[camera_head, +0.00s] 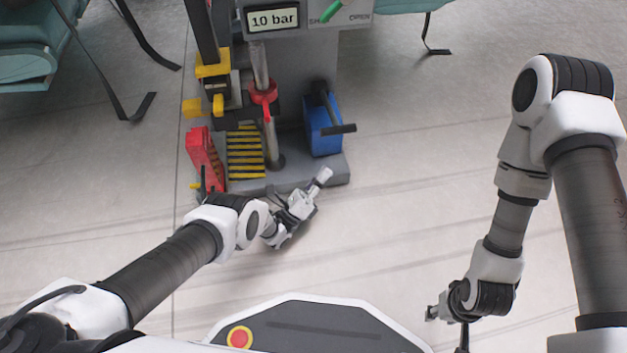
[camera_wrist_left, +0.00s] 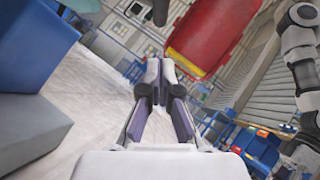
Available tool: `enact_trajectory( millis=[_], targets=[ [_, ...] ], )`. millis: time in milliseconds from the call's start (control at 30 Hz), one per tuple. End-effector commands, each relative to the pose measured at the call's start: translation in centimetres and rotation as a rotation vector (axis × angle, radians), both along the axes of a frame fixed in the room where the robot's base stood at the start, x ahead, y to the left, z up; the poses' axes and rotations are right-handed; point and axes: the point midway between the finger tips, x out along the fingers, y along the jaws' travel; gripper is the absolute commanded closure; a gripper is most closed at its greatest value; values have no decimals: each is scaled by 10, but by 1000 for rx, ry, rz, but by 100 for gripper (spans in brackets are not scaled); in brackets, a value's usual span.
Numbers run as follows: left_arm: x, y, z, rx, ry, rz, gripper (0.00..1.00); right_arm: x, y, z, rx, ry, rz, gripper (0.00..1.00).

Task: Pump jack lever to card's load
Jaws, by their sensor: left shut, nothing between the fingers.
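A blue box (camera_head: 318,128) stands on the right of the grey base, with a black lever (camera_head: 336,129) across its front; I take these for the jack's pump and lever. A display (camera_head: 272,19) above reads "10 bar". No card is recognisable. My left gripper (camera_head: 324,175) is shut and empty, in front of the base and below the lever, apart from it. Its closed fingers (camera_wrist_left: 160,73) show in the left wrist view, with a large blue surface (camera_wrist_left: 30,120) at the left. My right gripper (camera_head: 431,312) is low at the right, far from the stand; its fingers are too small to judge.
A green valve handle (camera_head: 331,11) sits beside the display, between partly hidden lettering and "OPEN". A red block (camera_head: 204,158), a yellow-striped plate (camera_head: 245,152) and a steel column with a red collar (camera_head: 262,93) occupy the base's left. Teal seats flank the stand. Floor to the right is clear.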

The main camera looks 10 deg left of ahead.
Motion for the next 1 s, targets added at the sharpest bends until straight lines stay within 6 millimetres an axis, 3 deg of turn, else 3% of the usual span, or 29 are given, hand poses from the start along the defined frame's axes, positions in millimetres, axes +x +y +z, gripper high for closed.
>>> enact_trajectory(
  millis=[233, 433, 833, 1000],
  targets=[
    [33, -31, 30, 0, -1, -2, 100, 1, 0, -14, 0, -2, -2, 60],
    [50, -22, 56, 1, 2, 0, 100, 1, 0, -15, 0, -2, -3, 60],
    [53, -21, 63, 0, 4, 0, 100, 1, 0, -15, 0, -2, -3, 60],
    [58, -19, 79, -7, 26, 1, 100, 0, 0, 1, 0, -1, -1, 60]
  ],
)
